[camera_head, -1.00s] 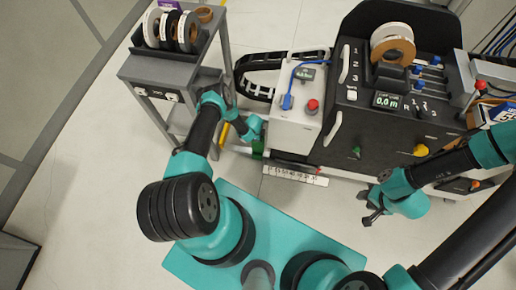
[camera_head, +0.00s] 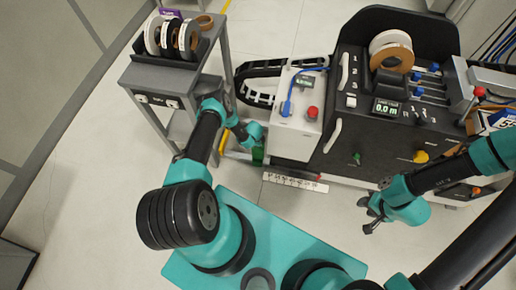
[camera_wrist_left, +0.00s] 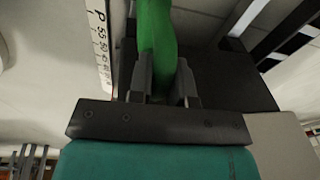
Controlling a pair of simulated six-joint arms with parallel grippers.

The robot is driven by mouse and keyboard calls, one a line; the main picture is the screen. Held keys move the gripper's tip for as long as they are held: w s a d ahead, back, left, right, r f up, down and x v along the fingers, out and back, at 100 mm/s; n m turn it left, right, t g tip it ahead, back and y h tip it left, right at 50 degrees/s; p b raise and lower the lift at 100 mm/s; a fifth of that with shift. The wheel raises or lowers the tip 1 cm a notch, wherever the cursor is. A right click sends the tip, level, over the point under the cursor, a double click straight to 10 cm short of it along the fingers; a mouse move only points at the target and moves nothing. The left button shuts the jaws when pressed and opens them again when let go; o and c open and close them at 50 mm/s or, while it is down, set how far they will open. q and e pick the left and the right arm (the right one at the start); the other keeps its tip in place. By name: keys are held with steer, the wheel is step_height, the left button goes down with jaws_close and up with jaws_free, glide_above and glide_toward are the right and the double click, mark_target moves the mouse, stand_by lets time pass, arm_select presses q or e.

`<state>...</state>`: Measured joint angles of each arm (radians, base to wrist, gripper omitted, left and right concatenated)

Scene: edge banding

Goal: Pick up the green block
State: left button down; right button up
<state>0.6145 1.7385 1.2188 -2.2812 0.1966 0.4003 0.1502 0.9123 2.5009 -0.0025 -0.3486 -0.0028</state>
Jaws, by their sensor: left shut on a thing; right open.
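The green block (camera_head: 258,154) is small in the head view, just below my left gripper (camera_head: 256,146) and left of the white machine unit. In the left wrist view the green block (camera_wrist_left: 156,35) stands between the two dark fingers of my left gripper (camera_wrist_left: 160,85), which are shut on it. Its far end runs out of the top of that view. My right gripper (camera_head: 372,212) is open and empty over the floor, in front of the black machine.
A black edge-banding machine (camera_head: 345,155) and a white unit (camera_head: 297,130) stand at the back. A ruler strip (camera_head: 295,182) lies in front of them and also shows in the wrist view (camera_wrist_left: 101,50). A grey cart (camera_head: 160,75) with tape rolls stands at left.

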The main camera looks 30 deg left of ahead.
arm_select(q)
steer(key=shift+r, duration=0.15)
step_height(320, 180, up, 18)
stand_by(0.5)
stand_by(0.6)
